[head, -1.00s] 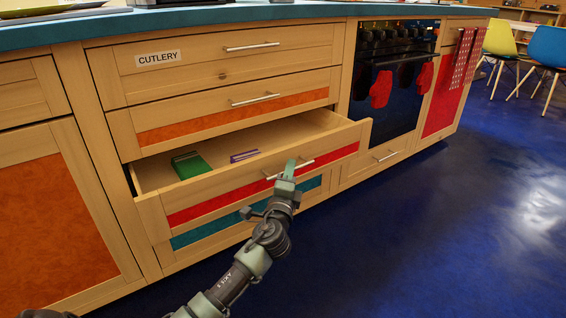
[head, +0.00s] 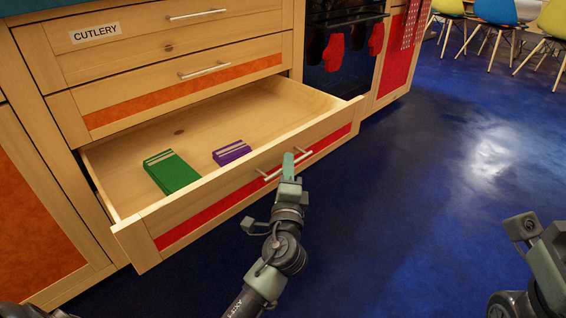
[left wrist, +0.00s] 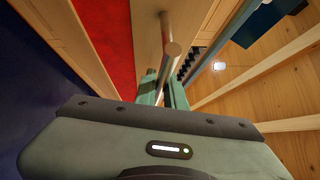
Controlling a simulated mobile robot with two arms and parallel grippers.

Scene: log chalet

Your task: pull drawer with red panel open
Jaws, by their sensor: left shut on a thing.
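The drawer with the red panel (head: 205,216) stands well out from the wooden cabinet in the head view. My left gripper (head: 288,165) is shut on this handle. In the left wrist view its fingers (left wrist: 163,88) are at the metal handle bar (left wrist: 172,45), beside the red panel (left wrist: 105,40). Inside the drawer lie a green box (head: 172,173) and a smaller purple box (head: 231,152). Part of my right arm shows at the lower right of the head view; its fingertips cannot be made out.
Above are a shut drawer with an orange panel (head: 180,97) and a shut drawer labelled CUTLERY (head: 96,33). A dark oven (head: 340,75) with red mitts stands to the right. Blue floor (head: 420,200) is clear in front; chairs (head: 490,10) stand far back.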

